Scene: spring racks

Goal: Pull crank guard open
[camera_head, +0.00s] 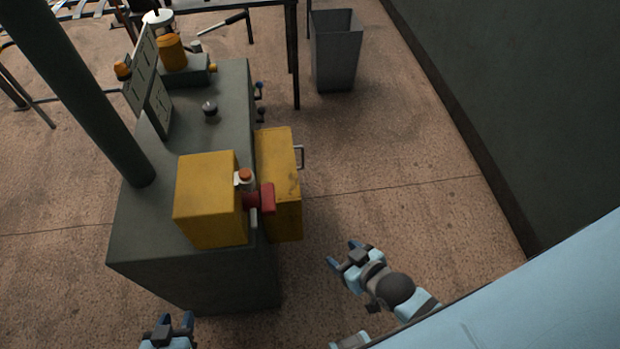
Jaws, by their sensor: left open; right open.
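The crank guard looks to be the yellow cover (283,182) on the right side of the green machine, with a small metal handle (300,157) on its outer face. A yellow box (210,200) stands beside it on the machine top, with a red part (260,198) in front of the cover. I cannot see a crank behind the cover. My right gripper (341,256) is open and empty, below and to the right of the cover, apart from the handle. My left gripper (172,322) is open at the bottom edge, in front of the machine, touching nothing visible.
The green machine (180,270) fills the left middle, with a dark post (85,100) rising from it. A grey bin (335,50) stands behind, near a table leg (294,60). A dark wall (530,90) bounds the right. The floor between the machine and wall is clear.

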